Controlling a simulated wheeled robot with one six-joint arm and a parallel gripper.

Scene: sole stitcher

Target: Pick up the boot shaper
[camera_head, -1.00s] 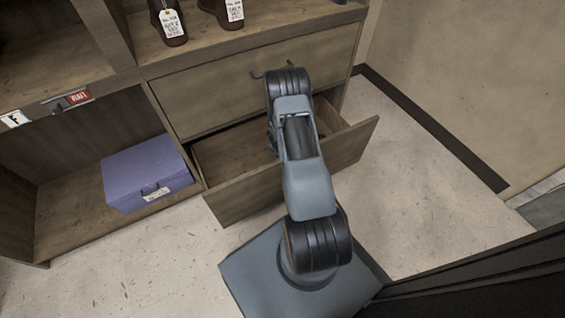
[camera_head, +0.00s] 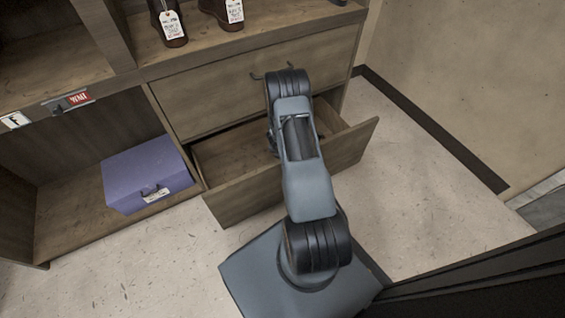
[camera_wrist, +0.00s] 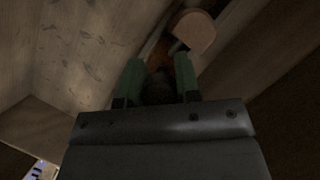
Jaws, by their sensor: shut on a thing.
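In the wrist view, the two green fingers of my gripper (camera_wrist: 159,68) close around a dark, brownish part between them. This looks like the boot shaper (camera_wrist: 194,31), whose tan, rounded wooden end shows just beyond the fingers, with an orange-brown part beside it. The view is dim, so the exact grip is hard to see. In the head view, my arm reaches into the open lower drawer (camera_head: 255,193) and hides the gripper and the boot shaper.
A closed upper drawer (camera_head: 215,92) is above the open one. A purple box (camera_head: 140,172) sits in the left cubby. Tagged brown boots (camera_head: 172,30) stand on the shelf above. The floor right of the cabinet (camera_head: 400,190) is clear, bounded by a wall.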

